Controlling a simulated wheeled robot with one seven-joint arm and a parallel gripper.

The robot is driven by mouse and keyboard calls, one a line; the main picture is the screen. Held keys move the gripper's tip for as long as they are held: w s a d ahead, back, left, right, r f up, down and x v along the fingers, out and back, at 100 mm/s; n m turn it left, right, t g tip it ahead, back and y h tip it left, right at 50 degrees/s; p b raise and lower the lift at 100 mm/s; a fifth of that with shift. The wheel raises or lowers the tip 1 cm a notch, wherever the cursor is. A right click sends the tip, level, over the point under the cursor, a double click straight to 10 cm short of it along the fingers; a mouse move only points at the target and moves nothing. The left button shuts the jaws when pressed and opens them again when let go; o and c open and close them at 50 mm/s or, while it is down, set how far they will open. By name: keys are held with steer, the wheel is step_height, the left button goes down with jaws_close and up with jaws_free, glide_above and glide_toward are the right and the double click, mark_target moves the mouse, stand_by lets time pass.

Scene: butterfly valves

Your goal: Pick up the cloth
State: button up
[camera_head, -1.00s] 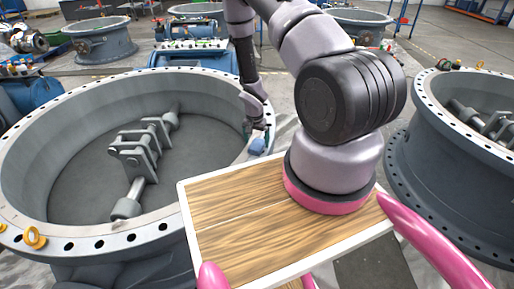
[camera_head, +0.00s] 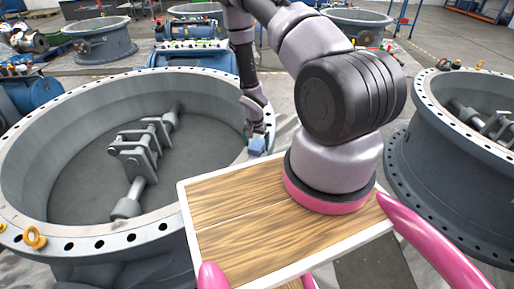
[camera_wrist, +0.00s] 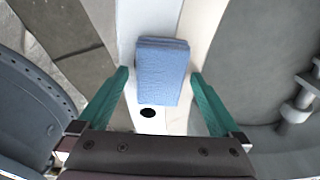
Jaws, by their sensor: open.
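The cloth is a folded blue block in the wrist view (camera_wrist: 162,72). It lies on the pale flange rim of the large valve ring, just beyond a dark bolt hole. In the head view the cloth (camera_head: 257,146) shows small on the right side of the rim. My gripper (camera_wrist: 159,72) is open, its two teal fingers apart on either side of the cloth's near part. I see gaps between the fingers and the cloth in the picture. In the head view my gripper (camera_head: 257,134) is right above the cloth and partly blends with it.
The large grey valve ring (camera_head: 60,113) has a hinge bracket (camera_head: 140,155) inside and a yellow eyebolt (camera_head: 34,237) on its front rim. Another valve (camera_head: 450,125) stands at the right. A wooden-topped board (camera_head: 240,225) is in front. Blue machines (camera_head: 195,58) stand behind.

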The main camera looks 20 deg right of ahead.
mark_target(257, 145)
steer(key=shift+c, duration=0.3)
steer(key=c, duration=1.2)
steer(key=shift+r, duration=0.1)
step_height(257, 145, up, 10)
steer(key=shift+r, duration=0.2)
